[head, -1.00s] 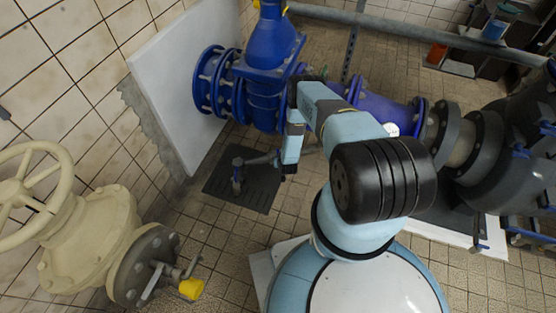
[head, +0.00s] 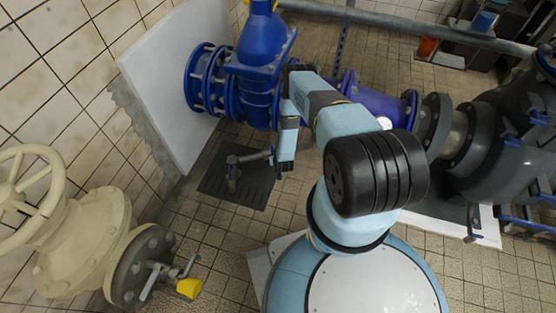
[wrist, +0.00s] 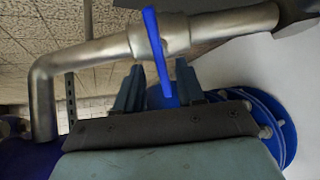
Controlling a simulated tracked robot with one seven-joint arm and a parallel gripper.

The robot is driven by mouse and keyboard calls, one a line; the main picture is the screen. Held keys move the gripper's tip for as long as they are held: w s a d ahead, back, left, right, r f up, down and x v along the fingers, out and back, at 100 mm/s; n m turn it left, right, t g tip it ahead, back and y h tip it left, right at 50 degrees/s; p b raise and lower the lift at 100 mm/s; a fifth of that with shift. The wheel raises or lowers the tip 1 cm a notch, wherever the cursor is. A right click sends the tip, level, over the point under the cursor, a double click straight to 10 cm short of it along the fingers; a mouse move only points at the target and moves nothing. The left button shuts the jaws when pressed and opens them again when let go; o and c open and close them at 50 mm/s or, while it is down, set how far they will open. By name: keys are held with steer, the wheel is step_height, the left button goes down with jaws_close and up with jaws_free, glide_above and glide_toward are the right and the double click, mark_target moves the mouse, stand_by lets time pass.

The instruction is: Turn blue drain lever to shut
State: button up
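In the wrist view the blue drain lever (wrist: 158,50) is a flat blue bar crossing a grey metal drain pipe (wrist: 90,55) with a bend at the left. My gripper (wrist: 160,70) is open, one finger on each side of the lever's lower end, with a visible gap on both sides. Whether the lever sits deep between the fingers or just in front of them I cannot tell. In the head view the drain pipe (head: 250,157) stands over a dark floor grate, and my gripper (head: 283,165) is at its right end. The lever is hidden there.
A large blue valve (head: 262,50) and blue flanged pipe stand behind my arm, against a white panel (head: 170,90). The dark floor grate (head: 245,192) lies beneath the drain pipe.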

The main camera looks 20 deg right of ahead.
steer(key=v, duration=1)
steer(key=shift+s+r, duration=0.25)
steer(key=shift+s, duration=0.05)
